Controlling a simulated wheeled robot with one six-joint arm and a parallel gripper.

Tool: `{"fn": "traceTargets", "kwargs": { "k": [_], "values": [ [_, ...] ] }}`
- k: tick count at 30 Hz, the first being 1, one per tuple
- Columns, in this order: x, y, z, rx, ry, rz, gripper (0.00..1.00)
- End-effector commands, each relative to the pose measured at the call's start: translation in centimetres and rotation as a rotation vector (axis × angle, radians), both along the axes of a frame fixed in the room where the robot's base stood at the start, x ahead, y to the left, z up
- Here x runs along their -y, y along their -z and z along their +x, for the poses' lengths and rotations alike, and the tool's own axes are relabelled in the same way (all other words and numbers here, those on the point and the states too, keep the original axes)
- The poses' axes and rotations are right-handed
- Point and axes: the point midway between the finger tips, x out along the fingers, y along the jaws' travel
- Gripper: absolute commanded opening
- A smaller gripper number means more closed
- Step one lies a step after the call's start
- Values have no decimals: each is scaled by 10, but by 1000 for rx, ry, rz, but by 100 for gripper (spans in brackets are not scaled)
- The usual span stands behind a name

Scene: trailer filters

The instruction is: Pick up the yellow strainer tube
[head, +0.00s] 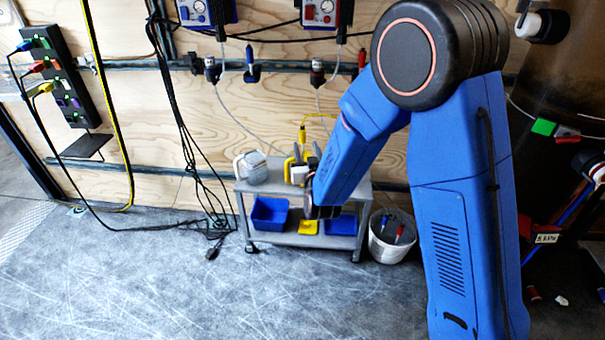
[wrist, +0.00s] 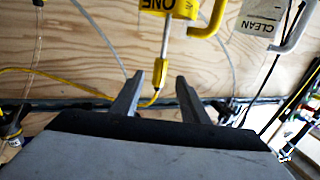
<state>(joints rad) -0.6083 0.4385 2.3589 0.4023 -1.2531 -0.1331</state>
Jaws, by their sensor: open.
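The yellow strainer tube (head: 303,133) appears as a small upright yellow piece against the plywood wall, just above the cart, with a thin yellow line running off to the right. In the wrist view, which is upside down, a yellow piece (wrist: 152,98) with its line shows between the fingers and beyond them. My gripper (wrist: 159,78) is open and empty, its two grey fingers pointing at the wall. I cannot tell the exact gap to the tube.
A grey cart (head: 350,198) stands below, holding a white jug (head: 252,170) and, close to my gripper, a yellow-handled one. Blue bins (head: 268,213) sit on its lower shelf. A white bucket (head: 391,243) stands right of it. Black cables hang left. The floor in front is clear.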

Motion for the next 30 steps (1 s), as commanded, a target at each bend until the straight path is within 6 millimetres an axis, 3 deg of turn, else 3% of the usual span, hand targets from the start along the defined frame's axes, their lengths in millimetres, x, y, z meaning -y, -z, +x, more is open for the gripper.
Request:
{"fn": "traceTargets", "kwargs": {
  "k": [9, 17, 24, 30],
  "values": [
    [-11, 0, 50, 0, 1, 1, 41],
    [-14, 0, 65, -1, 1, 1, 41],
    [-23, 0, 96, 0, 1, 1, 41],
    [-26, 0, 110, -2, -1, 0, 41]
  ]
}}
